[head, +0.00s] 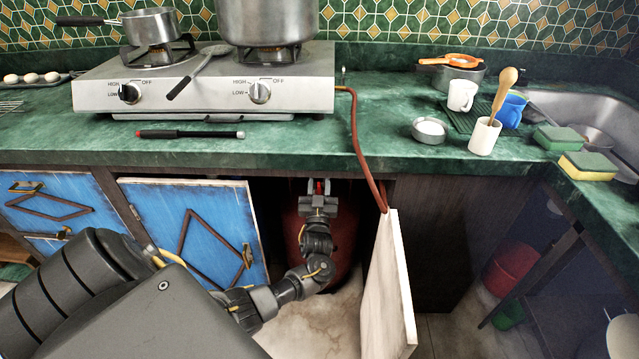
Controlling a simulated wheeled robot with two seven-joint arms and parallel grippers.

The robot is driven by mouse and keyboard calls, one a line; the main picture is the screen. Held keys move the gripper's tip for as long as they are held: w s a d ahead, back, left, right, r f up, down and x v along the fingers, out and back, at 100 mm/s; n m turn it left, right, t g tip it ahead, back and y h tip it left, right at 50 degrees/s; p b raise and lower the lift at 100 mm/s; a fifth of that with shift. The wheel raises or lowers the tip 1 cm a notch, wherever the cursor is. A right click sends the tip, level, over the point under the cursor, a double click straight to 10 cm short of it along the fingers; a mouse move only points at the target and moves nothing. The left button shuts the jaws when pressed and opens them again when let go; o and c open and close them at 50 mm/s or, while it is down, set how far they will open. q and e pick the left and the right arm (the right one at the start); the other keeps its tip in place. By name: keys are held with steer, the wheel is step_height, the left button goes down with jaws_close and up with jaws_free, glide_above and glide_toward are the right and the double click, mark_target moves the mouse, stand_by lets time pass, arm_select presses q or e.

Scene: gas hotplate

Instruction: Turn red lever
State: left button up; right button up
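A small red lever (319,186) shows inside the dark opening under the counter, at the top of a dark red gas cylinder (343,232). My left gripper (319,188) reaches into the opening, with its fingertips at the lever. Red shows between the two fingers, but the picture is too small to tell whether they touch or grip it. My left wrist and forearm hide much of the cylinder. An orange hose (361,140) runs from the hotplate (210,90) down over the counter edge into the cabinet. My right gripper is not in view.
A blue cabinet door (175,215) stands left of the opening, and an open pale door (388,290) stands at its right, close to my arm. The green counter edge (290,160) lies above my gripper. Two pots stand on the hotplate.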

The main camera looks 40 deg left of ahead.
arm_select(q)
jaws_close()
